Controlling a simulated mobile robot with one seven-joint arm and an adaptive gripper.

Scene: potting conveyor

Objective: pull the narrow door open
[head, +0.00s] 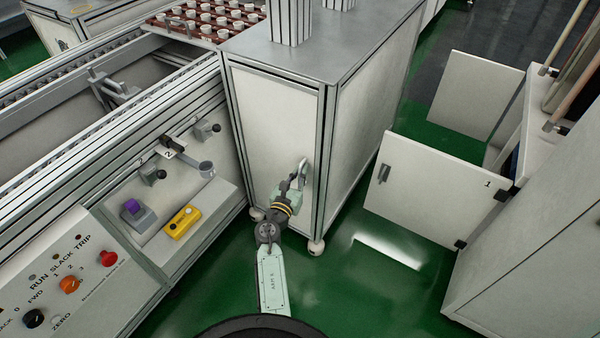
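The narrow door (268,125) is the pale front panel of the metal-framed cabinet in the middle of the head view. It looks closed in its frame. A light grey upright handle (303,169) sits near its right edge. My gripper (299,181) is right at the handle, reaching up from below. Its fingers overlap the handle in the picture, so I cannot tell whether they are closed on it or only beside it.
A swung-out door marked 1 (432,190) stands to the right, with green floor (345,285) between. On the left, the conveyor's side carries a control panel (75,280) and a shelf with a yellow device (182,222). A tray of pots (185,30) lies behind.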

